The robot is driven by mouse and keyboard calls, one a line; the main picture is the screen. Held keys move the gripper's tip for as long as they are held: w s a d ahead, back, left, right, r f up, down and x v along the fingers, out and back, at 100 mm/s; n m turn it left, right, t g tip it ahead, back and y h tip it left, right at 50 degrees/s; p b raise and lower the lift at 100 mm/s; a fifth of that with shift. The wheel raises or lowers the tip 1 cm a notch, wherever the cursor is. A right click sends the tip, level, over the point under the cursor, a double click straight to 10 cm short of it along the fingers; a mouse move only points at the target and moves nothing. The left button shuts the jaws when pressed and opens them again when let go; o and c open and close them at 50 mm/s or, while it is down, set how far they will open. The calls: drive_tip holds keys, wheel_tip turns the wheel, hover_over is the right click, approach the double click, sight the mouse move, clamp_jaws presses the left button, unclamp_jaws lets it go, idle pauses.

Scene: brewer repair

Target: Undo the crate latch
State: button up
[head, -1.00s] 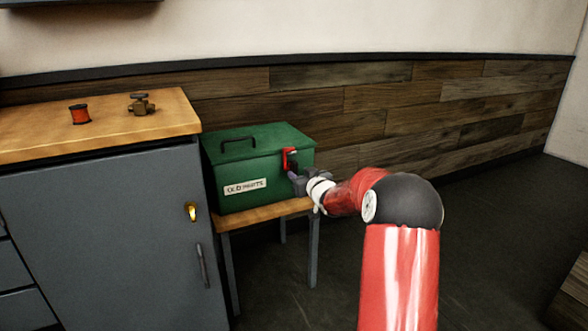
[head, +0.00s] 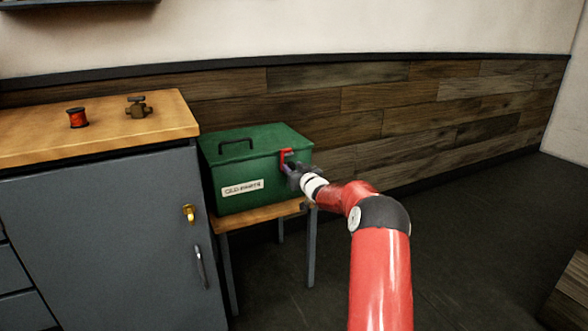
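The crate is a green box (head: 262,182) with a black lid handle and an "OLD PARTS" label, standing on a small wooden-topped stand. Its red latch (head: 286,154) is at the upper right of the front face. My gripper (head: 290,170) is at the latch, just below and right of its red part. The gripper is small and dark here, and I cannot tell whether its fingers are open or shut, or whether they touch the latch. The lid is down. The lower part of the latch is hidden behind the gripper.
A grey cabinet (head: 100,240) with a wooden top stands left of the crate. A red spool (head: 77,117) and a brass valve-like part (head: 138,107) lie on it. A yellow padlock-like piece (head: 189,213) is on its front.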

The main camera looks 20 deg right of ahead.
clamp_jaws()
drive_tip(key=shift+f+b, duration=0.1)
drive_tip(key=shift+b, duration=0.25)
drive_tip(key=shift+a+f+n+b, duration=0.25)
drive_tip(key=shift+a+n+b, duration=0.05)
drive_tip(key=shift+n+b, duration=1.9)
drive_tip(key=shift+a+f+n+b, duration=0.2)
drive_tip(key=shift+a+n+b, duration=0.15)
drive_tip(key=shift+n+b, duration=1.85)
drive_tip(key=shift+a+f+n+b, duration=0.3)
drive_tip(key=shift+n+b, duration=1.55)
drive_tip(key=shift+n, duration=0.65)
unclamp_jaws()
drive_tip(key=shift+r, duration=0.15)
